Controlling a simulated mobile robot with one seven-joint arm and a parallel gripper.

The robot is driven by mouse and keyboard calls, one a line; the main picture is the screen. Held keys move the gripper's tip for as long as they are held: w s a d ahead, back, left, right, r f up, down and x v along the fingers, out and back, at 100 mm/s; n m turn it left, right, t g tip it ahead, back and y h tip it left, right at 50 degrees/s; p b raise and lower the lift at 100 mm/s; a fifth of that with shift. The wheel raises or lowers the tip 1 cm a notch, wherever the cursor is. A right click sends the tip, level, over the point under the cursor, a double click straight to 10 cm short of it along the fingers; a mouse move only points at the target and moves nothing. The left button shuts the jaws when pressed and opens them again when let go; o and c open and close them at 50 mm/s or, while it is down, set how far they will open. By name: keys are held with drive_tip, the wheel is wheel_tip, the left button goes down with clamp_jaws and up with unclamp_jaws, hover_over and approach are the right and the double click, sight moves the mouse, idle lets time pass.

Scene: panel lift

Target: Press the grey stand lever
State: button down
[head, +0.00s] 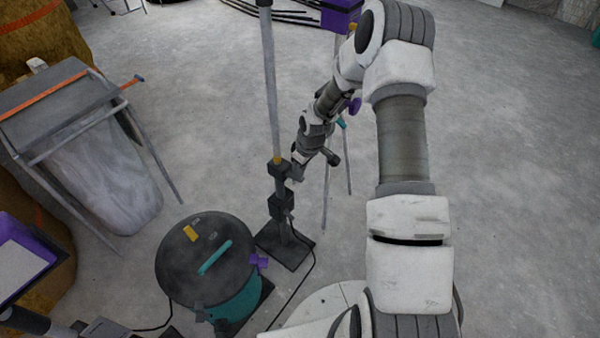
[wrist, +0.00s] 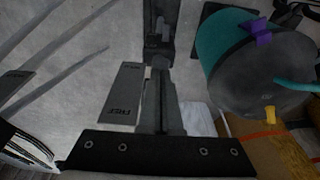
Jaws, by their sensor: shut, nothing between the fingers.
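The stand (head: 269,90) is a grey pole with black collar blocks on a dark square base (head: 284,250), left of my arm in the head view. A flat grey paddle with dark lettering, which looks like the stand lever (wrist: 124,92), shows left of centre in the wrist view. My gripper (head: 297,174) is shut and empty, close beside the upper collar block. In the wrist view my gripper (wrist: 162,85) points at the stand, with the paddle just left of the fingers. I cannot tell whether they touch.
A teal and black vacuum (head: 208,265) stands left of the stand base; it also shows at upper right in the wrist view (wrist: 255,65). A cable runs along the floor nearby. The floor right of my arm is clear.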

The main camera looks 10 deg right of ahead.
drive_tip(key=shift+s+d+f+b, duration=0.25)
drive_tip(key=shift+s+f+b, duration=0.1)
drive_tip(key=shift+f, duration=0.2)
drive_tip(key=shift+s+d+f+b, duration=0.2)
drive_tip(key=shift+d+f+b, duration=0.1)
drive_tip(key=shift+f, duration=0.2)
drive_tip(key=shift+w+a+r, duration=0.1)
drive_tip(key=shift+a, duration=0.1)
drive_tip(key=shift+w+a+r, duration=0.25)
drive_tip(key=shift+w+a, duration=0.1)
drive_tip(key=shift+w, duration=0.1)
drive_tip(key=shift+r, duration=0.1)
